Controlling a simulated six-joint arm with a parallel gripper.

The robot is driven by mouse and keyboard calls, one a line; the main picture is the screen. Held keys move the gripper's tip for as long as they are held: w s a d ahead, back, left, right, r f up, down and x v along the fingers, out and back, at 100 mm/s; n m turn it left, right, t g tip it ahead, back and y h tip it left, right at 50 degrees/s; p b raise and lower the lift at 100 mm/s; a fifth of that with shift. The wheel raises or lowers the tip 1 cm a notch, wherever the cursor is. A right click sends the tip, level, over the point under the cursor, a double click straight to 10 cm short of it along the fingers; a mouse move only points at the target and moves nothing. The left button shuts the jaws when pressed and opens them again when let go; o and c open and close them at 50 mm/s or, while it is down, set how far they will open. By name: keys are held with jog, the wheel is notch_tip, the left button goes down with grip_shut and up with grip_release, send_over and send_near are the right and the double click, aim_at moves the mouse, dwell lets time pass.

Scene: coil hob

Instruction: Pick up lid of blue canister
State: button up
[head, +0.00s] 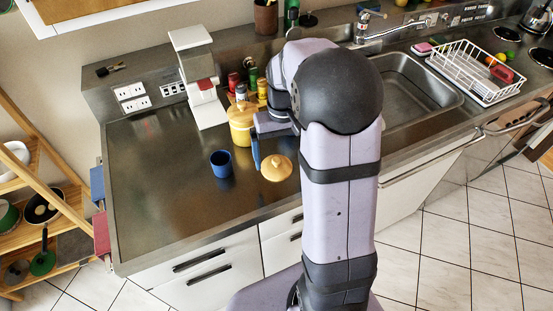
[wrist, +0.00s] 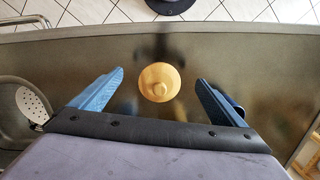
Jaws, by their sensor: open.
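A blue canister (head: 221,164) stands open on the steel counter, left of my gripper; it looks like a small cup. A round yellow lid (head: 276,168) with a small knob lies on the counter near the front edge, apart from the canister. The lid (wrist: 159,82) also shows in the wrist view, centred between the fingers with a gap on each side. No blue lid is visible. My gripper (head: 262,147) has blue fingers and is behind and left of the lid. In the wrist view my gripper (wrist: 161,77) is open and empty, above the counter.
A yellow canister (head: 240,122) stands close behind my gripper, with several spice jars (head: 250,76) and a white appliance (head: 200,80) further back. The sink (head: 415,88) and a white dish rack (head: 475,72) are right. The counter's left part is clear.

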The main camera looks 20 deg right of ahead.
aim_at(277, 159)
jog(key=w+m, duration=0.1)
jog(key=w, duration=0.1)
jog(key=w+r+m, duration=0.1)
jog(key=w, duration=0.1)
jog(key=shift+d+f+p, duration=0.1)
jog(key=shift+f+p, duration=0.4)
jog(key=shift+f, duration=0.6)
jog(key=shift+s+f+p, duration=0.2)
jog(key=shift+f+p, duration=1.05)
jog(key=shift+f, duration=1.35)
jog(key=c, duration=1.1)
